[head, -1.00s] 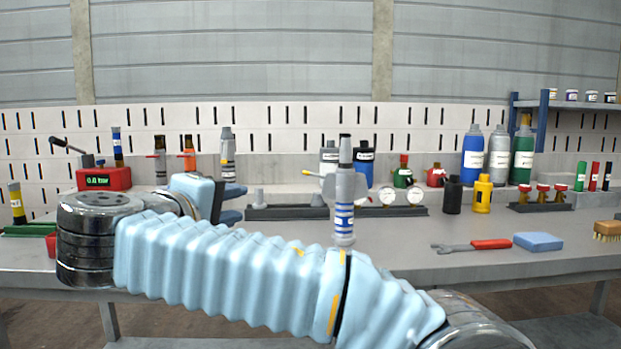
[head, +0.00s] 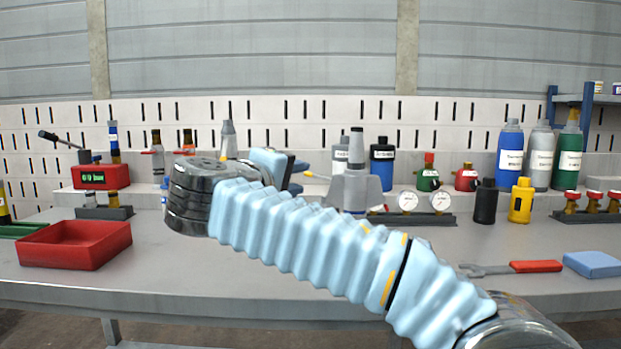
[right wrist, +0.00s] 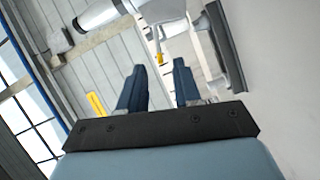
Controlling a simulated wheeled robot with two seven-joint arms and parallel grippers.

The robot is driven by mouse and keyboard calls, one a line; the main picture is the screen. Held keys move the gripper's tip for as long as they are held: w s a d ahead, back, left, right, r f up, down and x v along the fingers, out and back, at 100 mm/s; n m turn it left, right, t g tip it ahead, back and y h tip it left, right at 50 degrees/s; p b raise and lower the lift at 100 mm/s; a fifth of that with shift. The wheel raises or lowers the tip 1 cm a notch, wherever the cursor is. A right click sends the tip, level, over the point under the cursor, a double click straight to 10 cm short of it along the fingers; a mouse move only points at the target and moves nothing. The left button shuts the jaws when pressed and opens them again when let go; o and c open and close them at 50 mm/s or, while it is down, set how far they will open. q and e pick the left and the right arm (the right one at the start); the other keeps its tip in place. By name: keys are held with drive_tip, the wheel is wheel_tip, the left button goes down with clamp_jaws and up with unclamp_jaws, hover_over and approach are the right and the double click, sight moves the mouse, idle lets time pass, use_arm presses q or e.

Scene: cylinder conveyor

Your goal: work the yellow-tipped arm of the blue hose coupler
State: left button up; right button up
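The hose coupler (head: 357,186) stands upright on the bench at the centre of the head view, grey with a dark top; my arm hides its lower part. Its yellow-tipped arm (head: 314,176) sticks out to the left. My right gripper (head: 299,177) is just left of that tip, fingers toward it. In the right wrist view the two blue fingers (right wrist: 158,86) are apart with nothing between them. The yellow tip (right wrist: 160,58) shows just beyond the gap, below the grey coupler (right wrist: 163,10). Contact is not visible. My left gripper is out of view.
Gauges (head: 408,201) stand on a dark rail right of the coupler. Black (head: 485,203) and yellow (head: 521,203) bottles stand farther right. A red tray (head: 75,245) lies at the left. A wrench (head: 510,268) and a blue sponge (head: 594,264) lie at the front right.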

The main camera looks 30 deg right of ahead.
sight(307, 175)
drive_tip(key=x, duration=0.6)
clamp_jaws()
